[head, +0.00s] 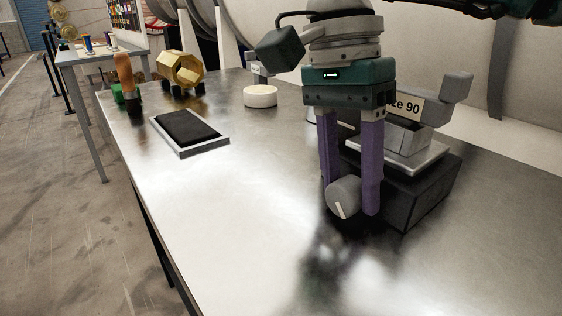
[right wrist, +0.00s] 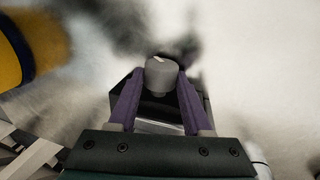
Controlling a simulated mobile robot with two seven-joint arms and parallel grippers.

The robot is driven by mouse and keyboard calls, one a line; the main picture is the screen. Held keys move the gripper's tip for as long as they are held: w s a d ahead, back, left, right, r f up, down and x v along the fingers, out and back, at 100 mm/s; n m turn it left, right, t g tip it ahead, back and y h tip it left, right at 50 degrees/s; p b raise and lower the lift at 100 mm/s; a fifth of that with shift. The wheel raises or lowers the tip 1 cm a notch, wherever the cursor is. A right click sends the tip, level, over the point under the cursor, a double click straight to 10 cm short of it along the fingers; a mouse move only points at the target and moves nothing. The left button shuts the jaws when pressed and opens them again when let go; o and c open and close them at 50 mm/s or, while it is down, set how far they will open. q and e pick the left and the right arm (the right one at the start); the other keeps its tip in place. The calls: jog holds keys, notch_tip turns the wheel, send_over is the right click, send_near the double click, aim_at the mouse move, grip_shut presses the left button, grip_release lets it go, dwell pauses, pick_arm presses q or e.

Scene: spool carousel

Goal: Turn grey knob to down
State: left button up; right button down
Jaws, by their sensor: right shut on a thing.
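The grey knob (head: 344,197) is on the front of a dark box-like device (head: 418,196) on the metal table. Its pale pointer line slants, running from upper left to lower right, close to upright, in the head view. My right gripper (head: 352,200) reaches down from above with its purple fingers on either side of the knob, shut on it. In the right wrist view the knob (right wrist: 161,74) sits between the tips of the two purple fingers (right wrist: 158,92). My left gripper is not in view.
On the metal table (head: 250,180) lie a black pad in a silver tray (head: 187,132), a white round piece (head: 260,96), a gold spool-like part (head: 180,69) and an orange-handled tool (head: 125,75). A labelled grey piece (head: 455,88) rises above the device. The table's front left is clear.

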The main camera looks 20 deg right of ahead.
jog(key=shift+g+b, duration=0.3)
jog(key=shift+g, duration=0.1)
jog(key=c, duration=0.6)
grip_release()
jog(key=p+v, duration=0.1)
jog(key=v, duration=0.9)
jog(key=shift+a, duration=0.1)
